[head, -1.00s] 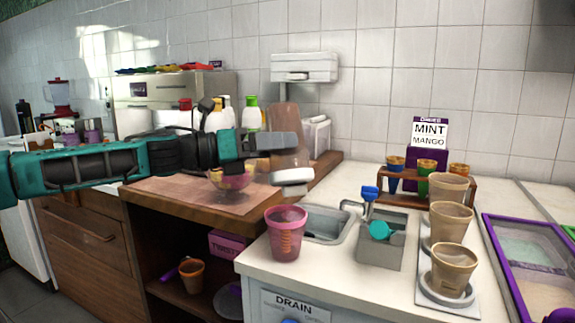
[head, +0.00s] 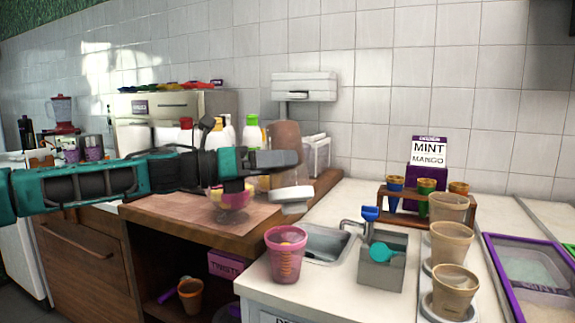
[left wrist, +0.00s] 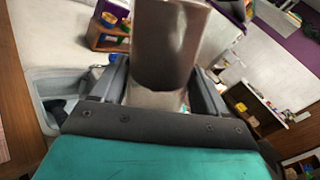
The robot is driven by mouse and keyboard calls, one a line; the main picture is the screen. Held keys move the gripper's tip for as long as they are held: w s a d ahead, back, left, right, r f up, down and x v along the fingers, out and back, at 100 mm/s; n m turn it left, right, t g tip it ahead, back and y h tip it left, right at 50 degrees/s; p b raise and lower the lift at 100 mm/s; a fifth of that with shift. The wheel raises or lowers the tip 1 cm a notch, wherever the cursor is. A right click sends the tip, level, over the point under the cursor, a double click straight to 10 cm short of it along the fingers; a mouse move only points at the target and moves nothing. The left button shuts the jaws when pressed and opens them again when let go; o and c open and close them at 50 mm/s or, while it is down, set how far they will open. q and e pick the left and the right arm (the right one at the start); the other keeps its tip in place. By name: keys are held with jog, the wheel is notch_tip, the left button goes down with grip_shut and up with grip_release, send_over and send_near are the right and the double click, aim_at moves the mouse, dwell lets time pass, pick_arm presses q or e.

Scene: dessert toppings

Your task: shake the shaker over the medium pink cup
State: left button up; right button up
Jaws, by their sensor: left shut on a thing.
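My left gripper (head: 290,158) is shut on the shaker (head: 287,180), a brown see-through cylinder with a pale cap (head: 291,206) at its lower end. It holds the shaker nearly upright, cap down, in the air. The shaker also shows in the left wrist view (left wrist: 165,45) between the two fingers. A pink cup (head: 286,262) with yellowish contents stands on the white counter, below the shaker in the picture. I cannot tell which is the medium one. My right gripper is not in view.
A sink (head: 327,245) and a grey box (head: 382,268) with blue and teal scoops are right of the pink cup. Several tan cups (head: 453,290) stand farther right. A wooden rack (head: 428,202) holds cones at the back. Bottles line the wall.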

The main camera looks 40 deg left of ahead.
aim_at(274, 134)
pick_arm(q)
jog(key=shift+r+p, duration=2.9)
jog(key=shift+r, duration=0.95)
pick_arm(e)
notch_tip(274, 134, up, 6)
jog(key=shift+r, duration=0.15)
pick_arm(q)
jog(key=shift+f, duration=0.1)
notch_tip(274, 134, down, 8)
jog(key=b, duration=0.8)
jog(key=shift+b, duration=0.35)
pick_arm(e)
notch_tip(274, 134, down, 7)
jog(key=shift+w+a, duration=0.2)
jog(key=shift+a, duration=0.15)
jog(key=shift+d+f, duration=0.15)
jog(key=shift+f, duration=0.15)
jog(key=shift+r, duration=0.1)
